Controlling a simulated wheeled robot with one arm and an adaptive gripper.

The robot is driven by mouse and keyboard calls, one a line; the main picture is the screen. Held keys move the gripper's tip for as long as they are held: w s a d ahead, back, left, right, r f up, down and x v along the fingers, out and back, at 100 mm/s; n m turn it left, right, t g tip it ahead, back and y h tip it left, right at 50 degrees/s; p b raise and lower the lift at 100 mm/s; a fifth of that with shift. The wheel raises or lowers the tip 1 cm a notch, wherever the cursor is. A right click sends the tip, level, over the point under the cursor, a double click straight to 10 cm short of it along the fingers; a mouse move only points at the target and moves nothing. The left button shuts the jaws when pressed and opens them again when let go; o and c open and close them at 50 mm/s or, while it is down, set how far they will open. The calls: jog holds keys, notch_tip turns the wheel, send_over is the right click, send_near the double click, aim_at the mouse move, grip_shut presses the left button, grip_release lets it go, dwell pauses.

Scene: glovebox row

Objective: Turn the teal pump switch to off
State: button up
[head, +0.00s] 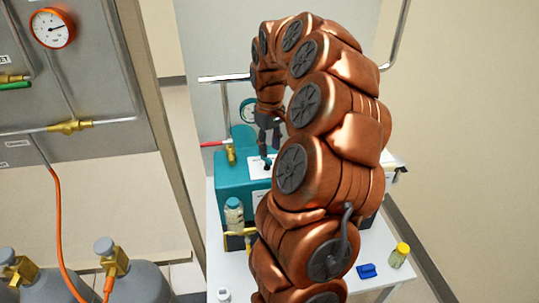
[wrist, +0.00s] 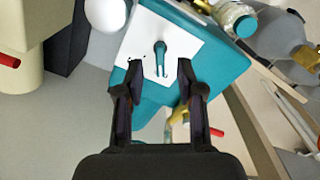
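The teal pump (head: 231,180) stands on the white table, partly hidden behind my copper arm in the head view. In the wrist view the pump (wrist: 200,50) carries a white label plate (wrist: 185,35), and the teal switch (wrist: 160,57) sits on that plate, its lever running nearly along the picture's vertical. The words on the plate are too small to read. My gripper (wrist: 158,72) is open and empty, its two fingertips apart to either side of the switch's lower end; I cannot tell whether they touch it. In the head view my gripper (head: 266,150) points down over the plate.
A bottle (head: 234,214) with a teal cap stands in front of the pump. A yellow-capped jar (head: 399,255) and a blue object (head: 366,271) lie on the white table (head: 240,280) at right. Grey gas cylinders (head: 140,283) and an orange hose (head: 60,225) are at left.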

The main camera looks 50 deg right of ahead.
aim_at(268, 161)
notch_tip(268, 161, up, 8)
jog(key=shift+f, duration=0.2)
dwell(0.9)
jog(key=s+a+n, duration=0.1)
jog(key=s+a, duration=0.1)
jog(key=a, duration=0.9)
jog(key=s+a+n, duration=0.1)
jog(key=s+a, duration=0.2)
jog(key=a, duration=0.8)
jog(key=s+a+f+g, duration=0.1)
jog(key=s+a+f, duration=0.3)
jog(key=s, duration=0.4)
jog(key=s+a+f, duration=0.4)
jog(key=s+a, duration=0.2)
jog(key=s, duration=0.3)
jog(key=shift+s+a+f+m+g, duration=0.15)
jog(key=shift+s+m+g, duration=0.05)
jog(key=shift+m+g, duration=0.2)
